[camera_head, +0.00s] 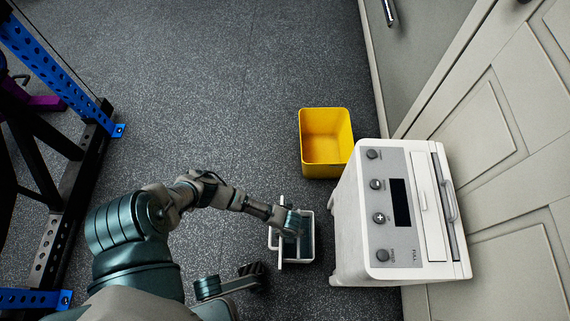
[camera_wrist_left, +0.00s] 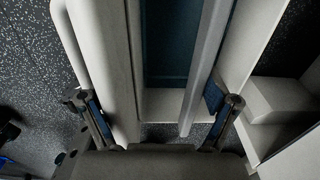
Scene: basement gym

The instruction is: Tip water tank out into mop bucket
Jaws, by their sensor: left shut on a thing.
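The water tank (camera_head: 307,258) is a small white open box with bluish water or a blue-tinted inside, low over or on the dark floor in the head view. My left gripper (camera_head: 284,236) is over it from the left and is shut on it. In the left wrist view, my two fingers (camera_wrist_left: 155,105) straddle white bars of the tank (camera_wrist_left: 112,60), with the dark blue inside between them. The mop bucket (camera_head: 325,140) is a yellow open box on the floor, above the tank in the picture, and looks empty.
A white dehumidifier (camera_head: 395,215) with dark knobs stands right of the tank, close to it, beside the pale door (camera_head: 510,150). A blue and black rack (camera_head: 60,210) stands at the left. The floor (camera_head: 215,90) between is clear.

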